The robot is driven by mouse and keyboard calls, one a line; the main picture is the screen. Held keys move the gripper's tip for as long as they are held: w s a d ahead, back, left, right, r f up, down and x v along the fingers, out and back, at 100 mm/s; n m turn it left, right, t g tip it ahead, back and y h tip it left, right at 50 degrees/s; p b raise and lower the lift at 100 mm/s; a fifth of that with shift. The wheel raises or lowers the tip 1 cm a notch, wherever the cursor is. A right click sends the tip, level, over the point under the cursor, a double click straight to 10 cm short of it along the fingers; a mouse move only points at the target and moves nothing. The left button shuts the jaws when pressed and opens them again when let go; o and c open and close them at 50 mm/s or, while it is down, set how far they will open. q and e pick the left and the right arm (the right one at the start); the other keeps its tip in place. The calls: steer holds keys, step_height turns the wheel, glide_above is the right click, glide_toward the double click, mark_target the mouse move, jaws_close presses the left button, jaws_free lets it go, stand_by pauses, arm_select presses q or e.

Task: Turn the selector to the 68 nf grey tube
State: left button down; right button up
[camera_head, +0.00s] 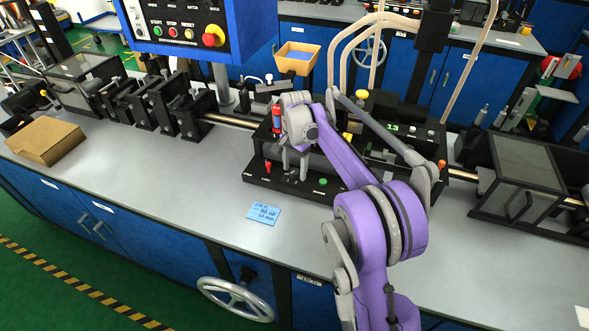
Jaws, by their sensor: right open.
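My right arm reaches in from the bottom, and its right gripper (294,168) points down over the left part of a black test unit (340,189) on the grey bench. The gripper is open, with its fingers just above the unit's front panel. The arm hides the middle of the unit. I cannot tell which part is the selector; it may be behind the gripper. A small red part (268,166) stands left of the fingers and a green button (323,182) lies to their right. A green display (392,127) appears to read 13. No grey tube can be made out. My left gripper is out of view.
A blue handwritten note (263,214) lies in front of the unit. A cardboard box (44,140) sits at the bench's left. A blue control panel (190,27) with a red stop button overhangs the back. Glass-sided housings (517,179) stand along the line. The bench front is mostly clear.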

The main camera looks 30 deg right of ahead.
steer(key=shift+f, duration=0.25)
jaws_close()
